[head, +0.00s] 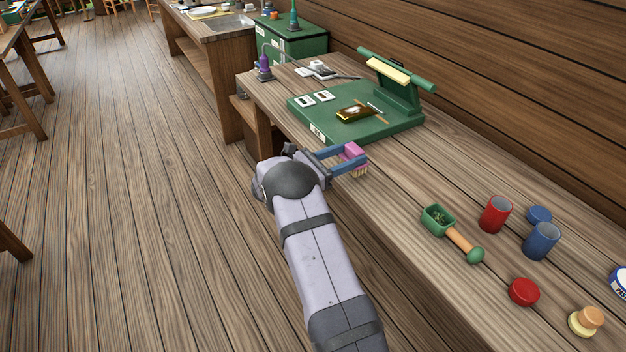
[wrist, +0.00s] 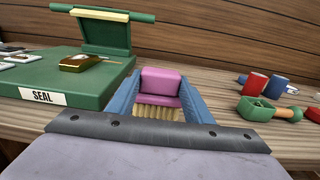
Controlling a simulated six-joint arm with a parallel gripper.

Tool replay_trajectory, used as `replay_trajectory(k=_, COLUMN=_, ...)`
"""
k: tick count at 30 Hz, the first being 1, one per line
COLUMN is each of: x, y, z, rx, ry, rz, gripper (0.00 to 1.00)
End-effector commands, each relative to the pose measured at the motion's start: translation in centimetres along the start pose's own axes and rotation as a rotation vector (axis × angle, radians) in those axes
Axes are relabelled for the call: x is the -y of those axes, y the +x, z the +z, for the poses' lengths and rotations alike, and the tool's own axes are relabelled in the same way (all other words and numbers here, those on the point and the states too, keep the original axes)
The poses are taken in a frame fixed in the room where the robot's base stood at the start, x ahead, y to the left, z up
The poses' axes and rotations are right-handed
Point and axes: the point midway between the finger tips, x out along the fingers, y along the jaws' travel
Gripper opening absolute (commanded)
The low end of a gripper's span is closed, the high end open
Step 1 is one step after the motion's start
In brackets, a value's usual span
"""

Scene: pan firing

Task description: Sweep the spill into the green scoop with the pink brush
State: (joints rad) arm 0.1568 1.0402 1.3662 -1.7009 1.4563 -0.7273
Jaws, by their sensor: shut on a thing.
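My gripper (head: 341,159) is shut on the pink brush (head: 354,153), over the bench's front edge beside the green press. In the wrist view the pink brush (wrist: 160,86) sits between the blue fingers, its pale bristles pointing down. The green scoop (head: 439,219) lies on the bench to the right, apart from the brush, with a wooden handle and green end. Dark green bits show in its cup. The scoop also shows at the right of the wrist view (wrist: 256,109). I cannot make out a spill on the bench.
A green press (head: 350,125) labelled SEAL stands left of the brush, with a gold item (head: 355,113) on it. Bench between brush and scoop is clear.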

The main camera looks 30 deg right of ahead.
Motion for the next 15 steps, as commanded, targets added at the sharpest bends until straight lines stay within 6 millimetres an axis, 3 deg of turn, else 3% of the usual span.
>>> replay_trajectory(k=1, x=0.8, y=1.8, z=0.1, rx=0.001, ry=0.003, rz=-0.031, gripper=0.00)
replay_trajectory(k=6, x=2.7, y=5.7, z=1.1, rx=0.000, ry=0.002, rz=-0.094, gripper=0.00)
replay_trajectory(k=15, x=4.0, y=8.1, z=2.0, rx=0.000, ry=-0.001, rz=-0.132, gripper=0.00)
